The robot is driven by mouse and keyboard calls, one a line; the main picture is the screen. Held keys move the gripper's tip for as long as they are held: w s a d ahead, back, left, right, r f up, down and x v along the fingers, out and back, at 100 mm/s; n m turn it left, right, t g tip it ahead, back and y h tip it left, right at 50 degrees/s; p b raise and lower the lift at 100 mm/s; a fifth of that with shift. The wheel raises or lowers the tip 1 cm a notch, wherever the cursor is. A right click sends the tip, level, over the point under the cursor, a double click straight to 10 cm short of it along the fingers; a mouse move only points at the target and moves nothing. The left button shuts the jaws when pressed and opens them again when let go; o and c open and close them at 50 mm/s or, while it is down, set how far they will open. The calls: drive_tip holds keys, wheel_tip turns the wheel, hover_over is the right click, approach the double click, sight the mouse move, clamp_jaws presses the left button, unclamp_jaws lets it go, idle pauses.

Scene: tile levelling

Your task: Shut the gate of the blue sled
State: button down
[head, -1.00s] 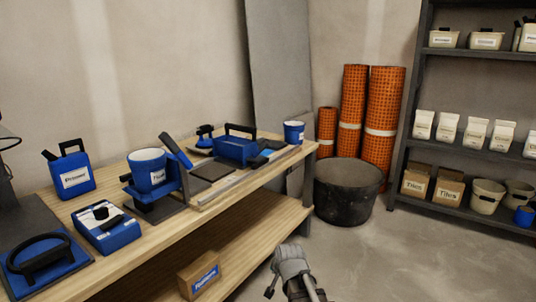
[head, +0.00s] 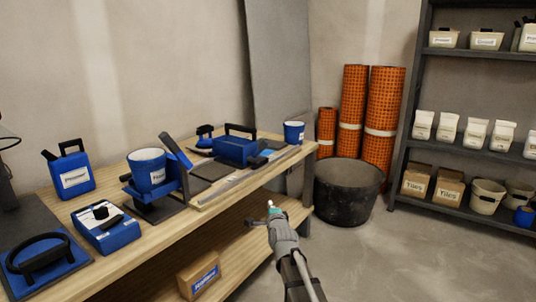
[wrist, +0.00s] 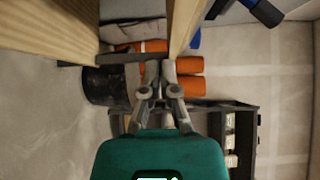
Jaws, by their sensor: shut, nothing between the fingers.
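A blue box with a black handle (head: 237,150), which looks like the sled, stands at the back of the wooden bench (head: 235,193). Left of it, a blue and dark plate (head: 175,150) is tilted up beside a dark holder with a blue bucket (head: 149,168). I cannot tell for sure which part is the gate or how far open it is. My gripper (head: 273,207) is shut and empty, in front of the bench's front edge, apart from the blue tools. In the wrist view my fingers (wrist: 160,72) point past the bench, and no sled can be made out clearly.
Near the bench's front edge are a blue labelled box (head: 107,229) and a blue handled tool (head: 45,254). A carton (head: 199,276) lies on the lower shelf. A black tub (head: 347,193) and orange rolls (head: 384,105) stand beyond. The floor at right is clear.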

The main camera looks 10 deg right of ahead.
sight(260, 149)
wheel_tip(260, 149, up, 8)
drive_tip(key=w+d+m+t+h, duration=0.1)
drive_tip(key=d+m+t+h, duration=0.1)
drive_tip(key=m+t, duration=0.3)
drive_tip(key=shift+w+r+m+h, duration=0.3)
drive_tip(key=shift+m+h, duration=0.3)
drive_tip(key=shift+m, duration=0.8)
drive_tip(key=shift+d, duration=0.1)
drive_tip(key=a+r+p+x, duration=0.1)
drive_tip(key=a+p+x, duration=0.1)
drive_tip(key=p+x, duration=0.5)
drive_tip(key=shift+a+r+x, duration=0.25)
drive_tip(key=shift+a+x, duration=0.1)
drive_tip(key=shift+x, duration=2.4)
drive_tip(key=shift+a+r, duration=0.1)
drive_tip(key=shift+a, duration=0.05)
drive_tip(key=shift+a+n+p, duration=0.1)
drive_tip(key=shift+n+p, duration=0.2)
drive_tip(key=shift+p, duration=0.05)
